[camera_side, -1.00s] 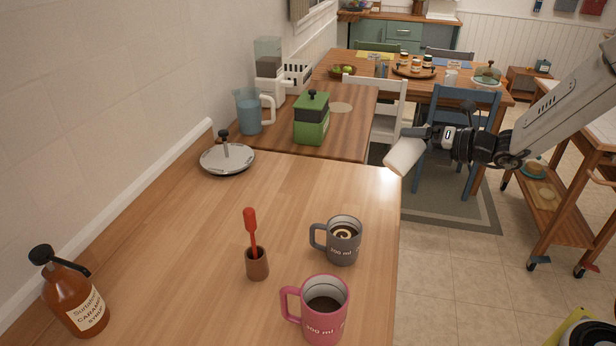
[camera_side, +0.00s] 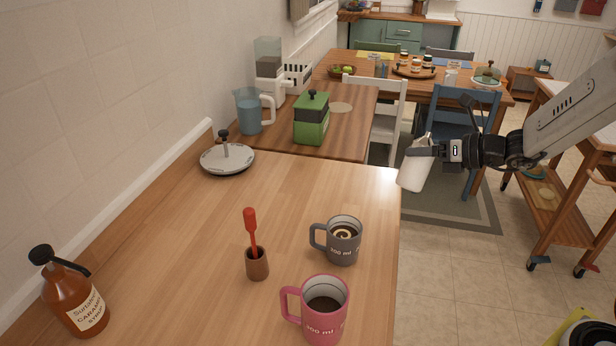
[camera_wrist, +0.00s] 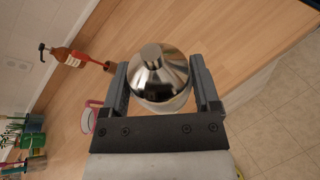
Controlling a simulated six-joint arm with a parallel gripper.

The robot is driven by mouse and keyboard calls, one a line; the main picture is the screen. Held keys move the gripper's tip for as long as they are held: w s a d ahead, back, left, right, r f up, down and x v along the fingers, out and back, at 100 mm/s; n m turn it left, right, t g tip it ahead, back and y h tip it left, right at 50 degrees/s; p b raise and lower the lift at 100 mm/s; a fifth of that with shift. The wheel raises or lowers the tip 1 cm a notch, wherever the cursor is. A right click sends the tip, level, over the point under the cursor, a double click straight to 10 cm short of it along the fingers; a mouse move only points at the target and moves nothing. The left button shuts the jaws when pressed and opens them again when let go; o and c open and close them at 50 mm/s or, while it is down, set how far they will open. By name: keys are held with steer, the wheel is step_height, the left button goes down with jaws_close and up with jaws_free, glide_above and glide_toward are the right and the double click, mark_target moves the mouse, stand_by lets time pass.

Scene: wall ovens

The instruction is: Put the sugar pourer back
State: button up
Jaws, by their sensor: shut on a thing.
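The sugar pourer (camera_side: 414,168) is a white container held in my gripper (camera_side: 424,146) off the counter's right edge, above the floor in the side view. It tilts slightly there. In the wrist view, the pourer's shiny metal conical top with a short spout (camera_wrist: 160,78) sits between the two dark fingers of my gripper (camera_wrist: 163,88), which are shut on it.
On the wooden counter (camera_side: 185,240) stand a grey mug (camera_side: 343,243), a pink mug (camera_side: 323,312), a red-handled tool in a brown cup (camera_side: 257,264), a syrup bottle (camera_side: 75,297) and a silver round-lidded disc (camera_side: 227,160). A blue pitcher (camera_side: 248,112) stands farther back.

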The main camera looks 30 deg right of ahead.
mark_target(418, 185)
steer(key=n, duration=0.1)
steer(key=s+a+n, duration=0.1)
steer(key=n, duration=0.1)
steer(key=s+a+n+g+y, duration=0.1)
steer(key=shift+f+n, duration=0.3)
steer(key=shift+n, duration=0.1)
steer(key=shift+s+a+f+n+g+y, duration=0.2)
steer(key=shift+s+a+n, duration=0.1)
steer(key=shift+n, duration=0.45)
steer(key=shift+s+a+f+n+g+y, duration=0.1)
steer(key=shift+s+a+n+g+y, duration=0.15)
steer(key=shift+n, duration=0.5)
steer(key=w+f, duration=0.9)
steer(key=w, duration=0.4)
steer(key=shift+w, duration=0.2)
steer(key=shift+f, duration=0.2)
steer(key=shift+w+f, duration=0.15)
steer(key=shift+f, duration=0.75)
steer(key=shift+w+f, duration=0.1)
steer(key=shift+f, duration=0.75)
